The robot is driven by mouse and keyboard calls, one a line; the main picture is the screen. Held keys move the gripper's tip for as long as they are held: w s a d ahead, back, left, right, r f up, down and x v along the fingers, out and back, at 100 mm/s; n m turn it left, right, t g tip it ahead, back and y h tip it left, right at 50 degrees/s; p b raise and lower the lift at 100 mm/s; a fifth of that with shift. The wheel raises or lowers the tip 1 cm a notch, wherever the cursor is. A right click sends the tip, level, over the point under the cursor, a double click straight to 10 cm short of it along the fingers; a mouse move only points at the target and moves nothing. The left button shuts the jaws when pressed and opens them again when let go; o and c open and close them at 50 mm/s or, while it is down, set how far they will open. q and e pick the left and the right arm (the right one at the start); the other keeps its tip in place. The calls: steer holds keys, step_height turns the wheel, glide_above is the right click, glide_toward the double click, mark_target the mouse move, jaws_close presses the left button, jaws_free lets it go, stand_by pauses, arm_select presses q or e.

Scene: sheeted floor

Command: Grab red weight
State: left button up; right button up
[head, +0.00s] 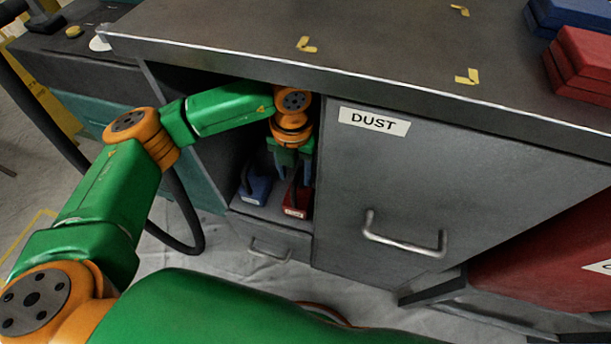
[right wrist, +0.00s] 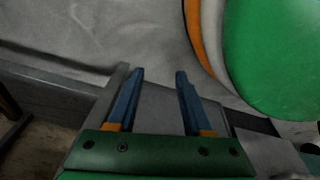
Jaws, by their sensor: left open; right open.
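The red weight (head: 294,207) sits inside the open compartment of the grey cabinet, close to its right wall, and its upper part is partly hidden by my left gripper. A blue weight (head: 256,188) stands to the left of it in the same compartment. My left gripper (head: 291,176) is inside the compartment, pointing down just above the red weight, open. I cannot tell whether its fingers touch the red weight. My right gripper (right wrist: 156,85) shows in the right wrist view, open and empty, over pale sheeting and a grey edge.
The grey cabinet (head: 400,190) has a closed front marked DUST with a metal handle (head: 404,238). A drawer (head: 268,246) lies under the compartment. Red blocks (head: 585,62) and blue blocks (head: 565,14) rest on the cabinet top. A dark hose (head: 190,225) hangs at the left.

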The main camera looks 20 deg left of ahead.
arm_select(q)
steer(key=shift+w+f, duration=0.5)
steer(key=b, duration=0.2)
glide_above(298, 195)
step_height(298, 195, down, 6)
steer(key=shift+s+f, duration=0.1)
jaws_close()
arm_select(e)
steer(key=shift+w+a+f, duration=0.1)
steer(key=shift+w+a, duration=0.25)
steer(key=shift+w, duration=0.25)
steer(key=shift+w+a+f, duration=0.1)
steer(key=shift+w+a, duration=0.25)
steer(key=shift+w, duration=0.25)
arm_select(q)
steer(key=shift+r, duration=0.2)
